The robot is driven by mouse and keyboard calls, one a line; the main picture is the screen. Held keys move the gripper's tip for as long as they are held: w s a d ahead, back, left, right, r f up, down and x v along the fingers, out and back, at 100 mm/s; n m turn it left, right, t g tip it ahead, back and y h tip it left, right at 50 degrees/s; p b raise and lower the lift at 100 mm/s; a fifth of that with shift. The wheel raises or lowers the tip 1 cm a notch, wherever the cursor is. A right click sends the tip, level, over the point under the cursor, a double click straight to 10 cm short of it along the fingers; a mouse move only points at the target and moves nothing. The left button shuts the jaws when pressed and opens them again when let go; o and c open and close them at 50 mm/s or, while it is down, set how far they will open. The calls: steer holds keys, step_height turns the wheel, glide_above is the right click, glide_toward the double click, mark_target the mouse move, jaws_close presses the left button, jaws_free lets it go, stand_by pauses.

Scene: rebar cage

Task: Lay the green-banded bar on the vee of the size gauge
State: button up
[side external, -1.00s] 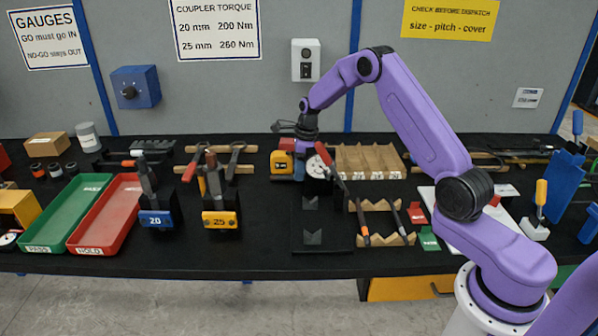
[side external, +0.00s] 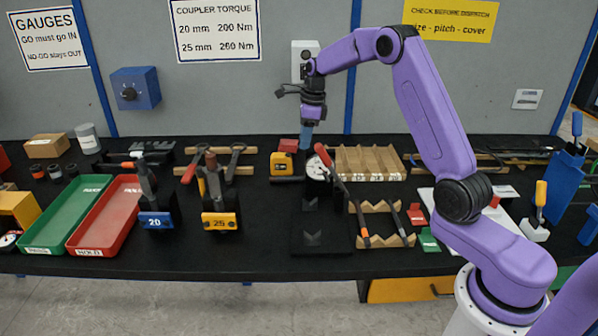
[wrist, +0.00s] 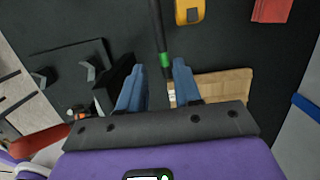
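The green-banded bar (wrist: 158,30) lies on the dark bench, its green band (wrist: 165,60) plain in the wrist view. In the side view a dark bar (side external: 287,180), apparently the same one, lies in front of the tape measure; no band can be made out there. My gripper (side external: 305,147) hangs above the bench behind the dial. In the wrist view its blue fingers (wrist: 160,65) are apart, with the bar seen between them, touching neither. The size gauge (side external: 322,246) is a black plate with vee blocks (side external: 312,238) and a white dial (side external: 317,167); its vees (wrist: 90,70) look empty.
A yellow tape measure (side external: 282,163) sits close to the bar. A wooden rack (side external: 370,162) stands right of it. Notched wooden supports (side external: 388,241) holding bars lie right of the gauge. Torque tools (side external: 215,190) and green and red trays (side external: 103,222) are to the left.

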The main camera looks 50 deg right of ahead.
step_height(320, 180, up, 5)
steer(key=w+a+g+h, duration=0.1)
steer(key=w+a, duration=0.1)
glide_above(298, 177)
steer(key=f, duration=1.2)
steer(key=shift+w, duration=0.35)
steer(key=shift+s+f, duration=0.15)
steer(key=shift+f, duration=1.2)
steer(key=shift+s+f, duration=0.1)
steer(key=shift+f, duration=1.2)
jaws_close()
